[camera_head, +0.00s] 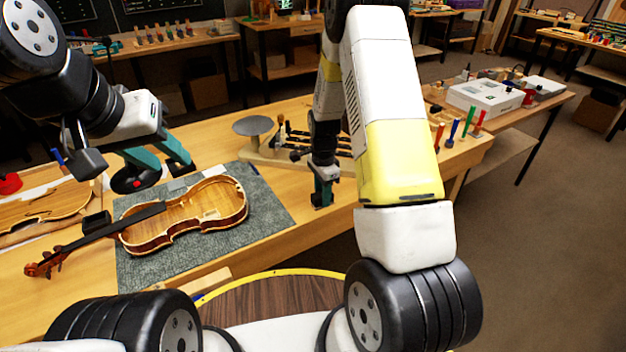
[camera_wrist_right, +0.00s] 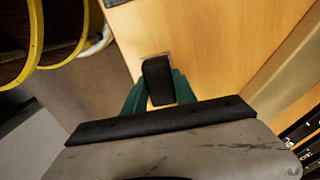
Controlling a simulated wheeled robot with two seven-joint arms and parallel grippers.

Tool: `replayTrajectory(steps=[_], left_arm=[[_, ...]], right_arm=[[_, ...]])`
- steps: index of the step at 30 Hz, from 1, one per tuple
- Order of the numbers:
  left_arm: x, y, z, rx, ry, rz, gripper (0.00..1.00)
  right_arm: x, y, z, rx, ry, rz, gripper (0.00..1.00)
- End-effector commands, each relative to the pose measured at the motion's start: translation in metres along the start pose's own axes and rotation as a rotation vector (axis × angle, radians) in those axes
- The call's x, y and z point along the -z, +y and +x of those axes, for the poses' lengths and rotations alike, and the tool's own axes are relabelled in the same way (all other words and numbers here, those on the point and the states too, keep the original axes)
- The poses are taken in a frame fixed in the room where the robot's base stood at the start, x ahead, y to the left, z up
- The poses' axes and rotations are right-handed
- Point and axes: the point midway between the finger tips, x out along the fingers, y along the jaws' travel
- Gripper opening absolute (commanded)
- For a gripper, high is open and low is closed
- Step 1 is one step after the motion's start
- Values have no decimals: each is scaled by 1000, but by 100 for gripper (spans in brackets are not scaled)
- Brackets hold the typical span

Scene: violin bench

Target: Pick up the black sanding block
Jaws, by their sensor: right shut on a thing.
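The black sanding block (camera_wrist_right: 157,80) is between the green fingers of my right gripper (camera_wrist_right: 156,92) in the right wrist view, with the wooden bench top behind it. My right gripper is shut on it. In the head view, my right gripper (camera_head: 322,192) points down near the bench's front edge, right of the grey mat; the block is hard to make out there. I cannot tell whether the block touches the bench. My left gripper (camera_head: 160,160) has its teal fingers apart and empty, above the mat's back left corner.
An open violin body with its neck (camera_head: 190,213) lies on the grey mat (camera_head: 265,195). A round grey disc (camera_head: 253,126) on a wooden stand and a tool rack are behind my right gripper. Coloured-handled tools (camera_head: 453,130) stand at the right end. Bare bench lies right of the mat.

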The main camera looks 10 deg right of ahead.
Motion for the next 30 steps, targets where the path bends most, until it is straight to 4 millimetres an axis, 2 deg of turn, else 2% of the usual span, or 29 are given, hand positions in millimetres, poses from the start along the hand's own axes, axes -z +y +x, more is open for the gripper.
replayTrajectory(steps=[8,14,27,30], left_arm=[[0,0,0,0,0,0,36],[0,0,0,0,0,0,36],[0,0,0,0,0,0,36],[0,0,0,0,0,0,36]], right_arm=[[0,0,-12,1,1,-1,0],[-1,-1,-39,4,1,0,0],[-107,35,-46,0,0,-7,0],[-126,40,-48,0,0,-5,0]])
